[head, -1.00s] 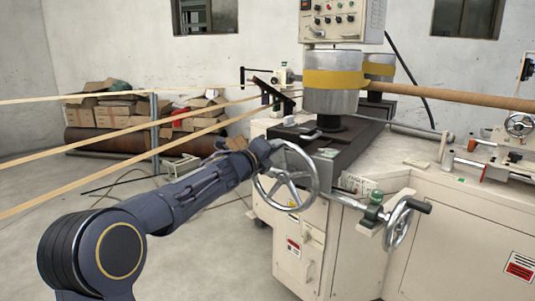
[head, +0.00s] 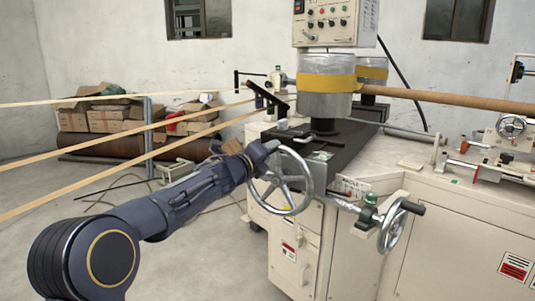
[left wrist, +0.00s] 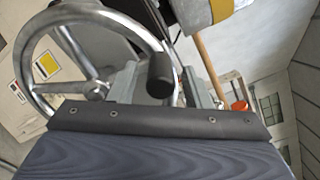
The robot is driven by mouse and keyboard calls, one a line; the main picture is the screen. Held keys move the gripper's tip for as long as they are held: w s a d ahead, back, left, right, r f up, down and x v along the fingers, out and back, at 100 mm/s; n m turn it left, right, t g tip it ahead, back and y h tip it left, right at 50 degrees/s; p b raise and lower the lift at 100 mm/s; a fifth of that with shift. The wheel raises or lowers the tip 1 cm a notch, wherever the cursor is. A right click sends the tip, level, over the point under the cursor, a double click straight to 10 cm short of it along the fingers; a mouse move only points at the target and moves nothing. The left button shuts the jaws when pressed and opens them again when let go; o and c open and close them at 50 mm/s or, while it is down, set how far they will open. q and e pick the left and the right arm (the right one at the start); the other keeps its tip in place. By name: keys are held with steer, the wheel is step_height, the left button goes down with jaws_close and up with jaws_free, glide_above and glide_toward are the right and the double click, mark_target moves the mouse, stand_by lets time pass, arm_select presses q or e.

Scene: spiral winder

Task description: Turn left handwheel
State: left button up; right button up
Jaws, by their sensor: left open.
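The left handwheel (head: 283,181) is a silver spoked wheel on the front left of the cream machine. My left gripper (head: 266,151) is at the upper left of its rim, open, seen from behind, with its fingertips hard to make out. In the left wrist view the handwheel (left wrist: 95,89) fills the upper left, and its black handle knob (left wrist: 159,75) stands just beyond the dark edge of my gripper body. My right gripper is out of view.
A second handwheel (head: 392,228) with a black handle sticks out to the right. A metal drum with a yellow band (head: 326,82) stands above the machine bed. Paper strips (head: 100,147) run across the left, above my arm. The floor at left front is clear.

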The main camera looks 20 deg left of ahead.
arm_select(q)
steer(key=s+a, duration=0.1)
steer(key=s, duration=0.6)
steer(key=shift+s, duration=0.35)
